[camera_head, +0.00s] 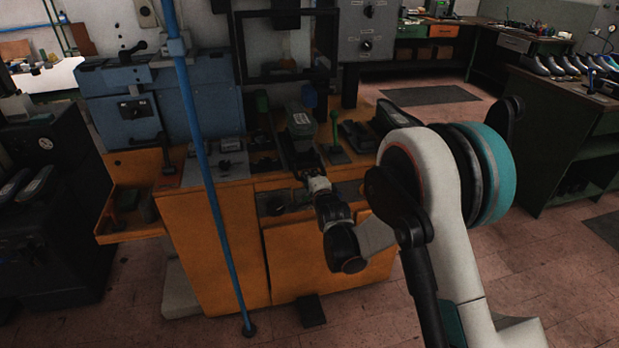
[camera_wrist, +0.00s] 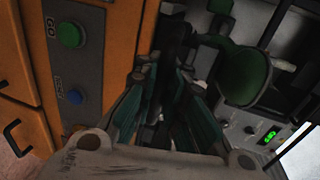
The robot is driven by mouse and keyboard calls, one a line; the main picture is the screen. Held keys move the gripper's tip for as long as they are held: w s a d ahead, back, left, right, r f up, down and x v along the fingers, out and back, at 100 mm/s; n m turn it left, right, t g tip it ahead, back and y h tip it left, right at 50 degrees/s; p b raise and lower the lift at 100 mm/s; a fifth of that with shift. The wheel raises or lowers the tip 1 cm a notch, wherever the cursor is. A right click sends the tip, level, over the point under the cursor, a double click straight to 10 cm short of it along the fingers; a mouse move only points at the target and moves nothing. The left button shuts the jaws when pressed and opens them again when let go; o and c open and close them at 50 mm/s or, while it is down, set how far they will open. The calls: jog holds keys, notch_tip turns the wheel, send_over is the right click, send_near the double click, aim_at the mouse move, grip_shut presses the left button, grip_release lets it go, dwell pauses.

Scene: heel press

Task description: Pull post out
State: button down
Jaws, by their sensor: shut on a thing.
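My gripper (camera_wrist: 166,82) shows from behind in the wrist view, its teal-padded fingers closed toward each other on a dark, narrow piece. I take this piece to be the post (camera_wrist: 176,42); its outline is hard to tell against the dark machine parts. In the head view my gripper (camera_head: 303,177) is at the front of the orange-bodied press (camera_head: 215,225), below a grey-green block (camera_head: 302,128) with a white label. My own wrist and the dark shading hide the grip there. I cannot tell how deep the post sits.
A rounded green part (camera_wrist: 247,75) and a lit green display (camera_wrist: 270,134) are right.

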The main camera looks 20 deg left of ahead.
jog(key=shift+s+d+f, duration=0.1)
jog(key=shift+s+d, duration=0.05)
jog(key=shift+s, duration=0.15)
jog(key=c, duration=1.9)
grip_release()
jog(key=shift+s, duration=0.1)
jog(key=shift+c, duration=0.2)
jog(key=shift+d, duration=0.1)
jog(key=shift+s, duration=0.1)
jog(key=v, duration=1.2)
